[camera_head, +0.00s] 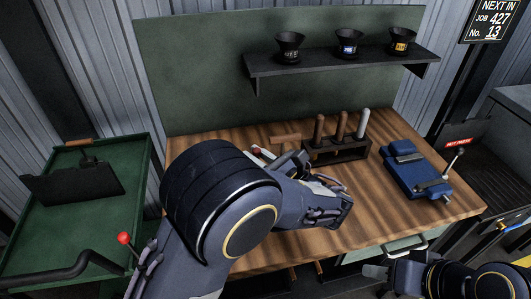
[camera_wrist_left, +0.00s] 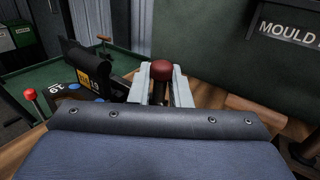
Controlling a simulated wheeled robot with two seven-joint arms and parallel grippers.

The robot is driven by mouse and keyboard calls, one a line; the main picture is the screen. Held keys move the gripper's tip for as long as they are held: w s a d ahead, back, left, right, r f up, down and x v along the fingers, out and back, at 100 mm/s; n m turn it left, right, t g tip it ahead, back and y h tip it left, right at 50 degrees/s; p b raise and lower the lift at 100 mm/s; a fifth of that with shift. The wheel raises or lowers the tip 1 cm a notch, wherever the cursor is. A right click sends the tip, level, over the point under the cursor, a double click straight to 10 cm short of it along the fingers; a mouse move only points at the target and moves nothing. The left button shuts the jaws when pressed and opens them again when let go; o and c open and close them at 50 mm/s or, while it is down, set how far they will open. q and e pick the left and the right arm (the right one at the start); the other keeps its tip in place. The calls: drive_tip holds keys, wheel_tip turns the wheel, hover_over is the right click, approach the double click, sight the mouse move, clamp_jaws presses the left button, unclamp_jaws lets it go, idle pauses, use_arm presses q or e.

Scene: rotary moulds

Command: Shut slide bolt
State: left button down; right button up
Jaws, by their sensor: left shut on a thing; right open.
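A red-topped knob (camera_head: 256,150) stands over the left part of the wooden bench. My left gripper (camera_head: 276,157) reaches it from the front right; my arm hides most of what lies below. In the left wrist view the dark red knob (camera_wrist_left: 162,70) sits between the two pale fingers of my left gripper (camera_wrist_left: 165,90), which are shut on its dark stem. The bolt's body and its slot are hidden by my wrist. My right gripper (camera_head: 385,271) is at the bottom edge, partly cut off, below the bench front; it is open and I see nothing in it.
A rack (camera_head: 336,150) with several handled tools and a blue vise-like fixture (camera_head: 414,171) with a lever stand on the bench. A shelf (camera_head: 340,66) holds three black cups. A green cart (camera_head: 60,225) is at left, near a red ball lever (camera_head: 123,238).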

use_arm(q)
drive_tip(key=shift+a, duration=0.1)
drive_tip(key=c, duration=1.8)
unclamp_jaws()
drive_tip(key=shift+r, duration=0.1)
drive_tip(key=o, duration=0.4)
drive_tip(key=shift+s+a, duration=0.1)
drive_tip(key=shift+a, duration=0.05)
drive_tip(key=shift+c, duration=0.2)
drive_tip(key=shift+s+d, duration=0.15)
drive_tip(key=shift+d, duration=0.15)
drive_tip(key=b+v, duration=0.1)
drive_tip(key=v, duration=0.6)
drive_tip(key=shift+d, duration=0.1)
